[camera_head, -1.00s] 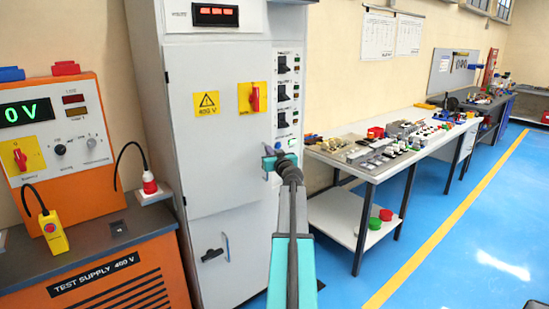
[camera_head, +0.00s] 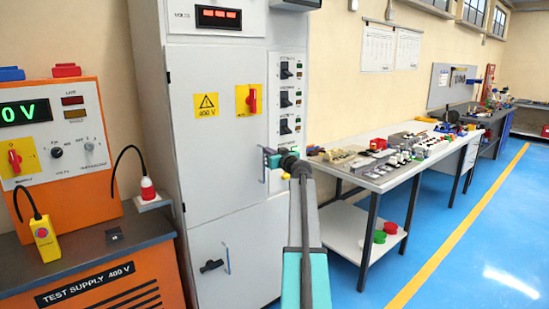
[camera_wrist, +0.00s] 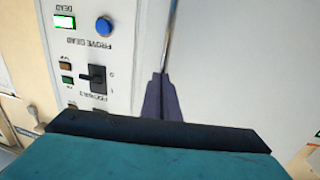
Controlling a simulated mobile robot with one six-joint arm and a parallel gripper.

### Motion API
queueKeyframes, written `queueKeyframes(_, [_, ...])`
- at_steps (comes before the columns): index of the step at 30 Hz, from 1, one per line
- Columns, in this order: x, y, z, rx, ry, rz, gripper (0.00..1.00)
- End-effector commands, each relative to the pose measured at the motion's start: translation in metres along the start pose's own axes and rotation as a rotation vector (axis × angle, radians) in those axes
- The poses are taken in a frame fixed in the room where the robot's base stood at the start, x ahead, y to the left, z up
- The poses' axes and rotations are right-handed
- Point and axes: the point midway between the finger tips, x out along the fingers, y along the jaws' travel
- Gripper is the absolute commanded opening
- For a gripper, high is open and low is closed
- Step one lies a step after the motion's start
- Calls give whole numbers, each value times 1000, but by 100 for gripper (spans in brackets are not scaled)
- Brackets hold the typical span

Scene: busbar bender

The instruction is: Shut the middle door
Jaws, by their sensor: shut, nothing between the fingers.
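The middle door (camera_head: 222,140) is the pale grey panel with a yellow 400 V label and a red rotary switch on a yellow plate. It looks about flush with the cabinet front; I cannot tell whether a small gap remains. My gripper (camera_head: 266,157) is at the door's lower right edge, by its thin upright handle (camera_head: 263,172), which it partly hides. In the wrist view my shut fingers (camera_wrist: 163,98) lie in front of a thin metal rod (camera_wrist: 169,40), with nothing held. Contact with the handle or door cannot be told.
A switch panel (camera_head: 288,100) runs up the cabinet's right side. The lower door (camera_head: 240,255) looks shut. An orange test supply (camera_head: 60,140) stands left. A bench with parts (camera_head: 375,178) stands right, with open blue floor (camera_head: 480,230) before it.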

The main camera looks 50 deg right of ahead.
Motion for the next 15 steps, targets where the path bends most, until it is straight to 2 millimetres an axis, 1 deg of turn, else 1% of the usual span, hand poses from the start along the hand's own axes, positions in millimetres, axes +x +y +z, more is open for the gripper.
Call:
queueKeyframes(1, [6, -5, -1, 0, 4, -8, 0])
queueKeyframes(3, [9, -9, -3, 0, 5, -15, 0])
queueKeyframes(15, [14, -21, -8, 2, 10, -25, 0])
